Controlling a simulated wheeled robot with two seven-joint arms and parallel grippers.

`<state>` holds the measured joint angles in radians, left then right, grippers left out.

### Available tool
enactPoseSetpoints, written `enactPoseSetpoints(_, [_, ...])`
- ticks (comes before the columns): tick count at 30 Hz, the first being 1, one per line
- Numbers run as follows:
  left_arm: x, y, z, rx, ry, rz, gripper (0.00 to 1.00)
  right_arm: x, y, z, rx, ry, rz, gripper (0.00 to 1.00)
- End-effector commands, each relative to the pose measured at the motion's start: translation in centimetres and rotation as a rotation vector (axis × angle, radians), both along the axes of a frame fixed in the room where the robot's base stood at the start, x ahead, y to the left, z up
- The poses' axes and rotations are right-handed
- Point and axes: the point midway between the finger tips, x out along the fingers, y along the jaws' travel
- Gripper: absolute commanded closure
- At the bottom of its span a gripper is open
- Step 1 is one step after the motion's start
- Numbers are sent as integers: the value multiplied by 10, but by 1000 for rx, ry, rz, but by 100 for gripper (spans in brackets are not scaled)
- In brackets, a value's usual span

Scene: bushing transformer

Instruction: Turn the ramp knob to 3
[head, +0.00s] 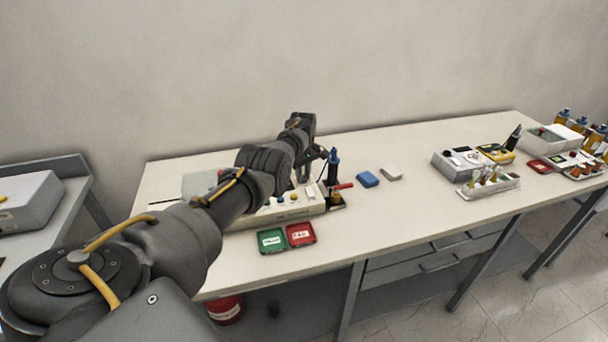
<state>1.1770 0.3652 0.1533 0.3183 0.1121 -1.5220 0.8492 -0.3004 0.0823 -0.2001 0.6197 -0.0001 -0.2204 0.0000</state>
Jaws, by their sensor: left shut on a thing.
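A long cream test unit (290,213) with small coloured knobs or buttons on its face stands on the bench, left of the middle. My left arm reaches over it from the left and hides much of its left part. My left gripper (302,176) points down at the unit's upper side, at its right half. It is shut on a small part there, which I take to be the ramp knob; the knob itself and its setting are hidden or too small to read. My right gripper is not in view.
A dark blue upright tool (333,166) and a red-handled piece (342,187) stand right of the unit. Green (271,240) and red (300,233) trays lie in front. A blue block (367,179) lies further right. The bench (410,205) is clear around its middle.

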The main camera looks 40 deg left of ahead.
Motion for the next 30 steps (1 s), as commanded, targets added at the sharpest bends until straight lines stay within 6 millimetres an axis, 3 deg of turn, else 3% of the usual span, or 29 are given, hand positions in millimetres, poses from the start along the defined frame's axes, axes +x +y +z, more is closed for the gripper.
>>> enactPoseSetpoints(18, [-1, 2, 1, 0, 2, -542, 100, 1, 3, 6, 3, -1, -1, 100])
enactPoseSetpoints(30, [-1, 1, 1, -1, 2, -753, 100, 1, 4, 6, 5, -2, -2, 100])
